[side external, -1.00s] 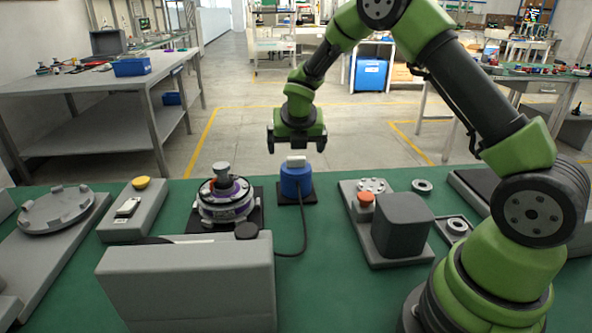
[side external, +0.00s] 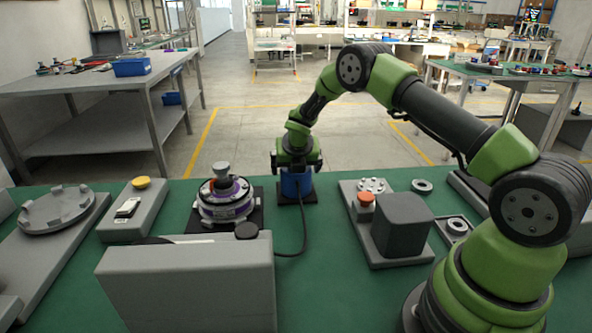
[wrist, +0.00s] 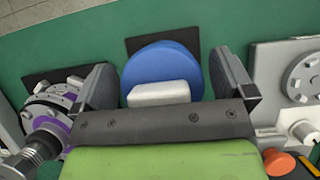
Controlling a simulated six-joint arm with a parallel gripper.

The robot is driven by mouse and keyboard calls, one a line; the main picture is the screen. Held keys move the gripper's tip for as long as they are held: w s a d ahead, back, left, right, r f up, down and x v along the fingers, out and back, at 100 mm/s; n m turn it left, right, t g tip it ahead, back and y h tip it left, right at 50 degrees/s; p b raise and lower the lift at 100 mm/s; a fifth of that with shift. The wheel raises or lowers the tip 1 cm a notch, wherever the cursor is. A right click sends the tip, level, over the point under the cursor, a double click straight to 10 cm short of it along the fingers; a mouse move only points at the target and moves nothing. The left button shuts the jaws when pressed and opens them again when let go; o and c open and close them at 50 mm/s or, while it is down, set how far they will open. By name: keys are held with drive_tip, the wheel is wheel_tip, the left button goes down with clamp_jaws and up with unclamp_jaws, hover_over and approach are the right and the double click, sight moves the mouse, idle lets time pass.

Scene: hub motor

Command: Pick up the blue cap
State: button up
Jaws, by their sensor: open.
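The blue cap (side external: 296,184) sits upright on a black square base on the green table, in the middle of the side external view. A cable runs from it toward the front. My gripper (side external: 297,168) is lowered over it, with its fingers on either side. In the wrist view the blue cap (wrist: 160,68) and its white block (wrist: 158,93) lie between the two open fingers of my gripper (wrist: 170,85). Gaps show between the fingers and the white block. Part of the cap is hidden behind the gripper body.
A purple and grey motor assembly (side external: 226,203) stands close on the left. A fixture with an orange button (side external: 366,198) and a dark box (side external: 402,225) is on the right. A large grey box (side external: 190,285) stands in front. Green table is bare between the cap and the right fixture.

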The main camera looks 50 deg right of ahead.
drive_tip(key=c, duration=0.8)
wheel_tip(320, 180, up, 9)
drive_tip(key=shift+r, duration=0.1)
drive_tip(key=shift+a+r, duration=0.15)
drive_tip(key=shift+r, duration=0.1)
drive_tip(key=shift+s+a+m, duration=0.25)
drive_tip(key=shift+m, duration=0.15)
drive_tip(key=s+a+r+m+g+y, duration=0.15)
drive_tip(key=s+a+m+g, duration=0.45)
drive_tip(key=m, duration=0.8)
drive_tip(key=s+a+m+g+y, duration=0.35)
drive_tip(key=s+a+m, duration=0.4)
drive_tip(key=m, duration=0.55)
drive_tip(key=shift+w+a+r+m+t+y, duration=0.15)
drive_tip(key=shift+w+a+r+m+t, duration=0.3)
drive_tip(key=shift+w+m+t, duration=2.75)
drive_tip(key=shift+w+a+r+m+t+y, duration=0.1)
drive_tip(key=shift+w+a+r+m+t, duration=0.35)
drive_tip(key=shift+w+m, duration=5.4)
drive_tip(key=shift+w+a+r+m+t+y, duration=0.3)
drive_tip(key=shift+w+m+t, duration=1.6)
drive_tip(key=shift+m, duration=5.15)
